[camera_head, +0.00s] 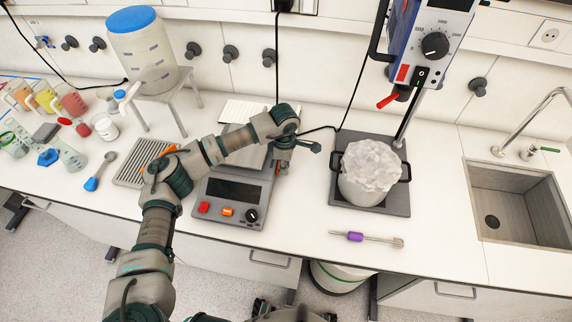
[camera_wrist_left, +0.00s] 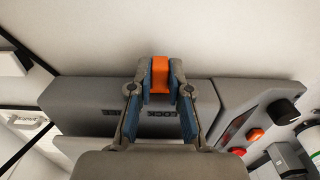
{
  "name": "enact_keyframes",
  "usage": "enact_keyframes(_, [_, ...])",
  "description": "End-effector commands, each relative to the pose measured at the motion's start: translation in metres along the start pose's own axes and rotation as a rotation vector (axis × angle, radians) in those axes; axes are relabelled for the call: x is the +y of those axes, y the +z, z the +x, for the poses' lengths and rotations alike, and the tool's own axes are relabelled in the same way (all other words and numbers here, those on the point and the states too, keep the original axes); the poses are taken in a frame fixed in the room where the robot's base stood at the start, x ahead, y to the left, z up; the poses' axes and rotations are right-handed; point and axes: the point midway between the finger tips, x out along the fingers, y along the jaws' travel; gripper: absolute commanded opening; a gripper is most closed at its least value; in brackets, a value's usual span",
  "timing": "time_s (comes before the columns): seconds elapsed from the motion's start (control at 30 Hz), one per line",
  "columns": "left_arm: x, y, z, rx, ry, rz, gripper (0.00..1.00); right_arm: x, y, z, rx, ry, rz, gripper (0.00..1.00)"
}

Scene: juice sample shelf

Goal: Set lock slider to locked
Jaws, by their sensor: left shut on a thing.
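The lock slider (camera_wrist_left: 160,75) is an orange block on the side of a grey device (camera_wrist_left: 85,100), seen in the left wrist view. The letters "LOCK" (camera_wrist_left: 160,112) show on the device just below the slider, partly between my fingers. My left gripper (camera_wrist_left: 160,88) is shut on the slider, with a blue-lined finger on either side of it. In the head view, my left gripper (camera_head: 284,160) is at the right side of the grey device (camera_head: 236,190), which has a dark display, buttons and a knob. My arm hides part of the device there.
A purple-handled tool (camera_head: 356,237) lies in front. A sink (camera_head: 515,205) is at far right. Several juice containers (camera_head: 45,98) stand at the left.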

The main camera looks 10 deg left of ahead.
Motion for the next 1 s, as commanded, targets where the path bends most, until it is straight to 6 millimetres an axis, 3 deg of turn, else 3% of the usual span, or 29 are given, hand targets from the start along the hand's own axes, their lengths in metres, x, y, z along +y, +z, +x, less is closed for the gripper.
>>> enact_keyframes(0.03, [-0.002, -0.002, 0.005, 0.005, -0.008, -0.001, 0.25, 0.001, -0.006, 0.000, 0.010, 0.002, 0.000, 0.40])
enact_keyframes(0.1, [-0.002, -0.002, 0.005, 0.005, -0.007, -0.001, 0.43, 0.003, -0.013, 0.000, 0.021, 0.003, 0.000, 0.40])
enact_keyframes(0.53, [0.001, 0.000, -0.002, 0.003, 0.000, -0.002, 0.44, 0.002, -0.009, 0.001, 0.016, 0.003, 0.000, 0.40])
enact_keyframes(0.67, [0.002, 0.000, -0.022, 0.001, 0.002, -0.001, 0.44, 0.002, -0.009, 0.001, 0.017, 0.003, 0.000, 0.40])
enact_keyframes(1.0, [0.002, -0.001, -0.094, 0.002, -0.001, -0.002, 0.44, 0.002, -0.010, 0.000, 0.018, 0.004, -0.001, 0.40])
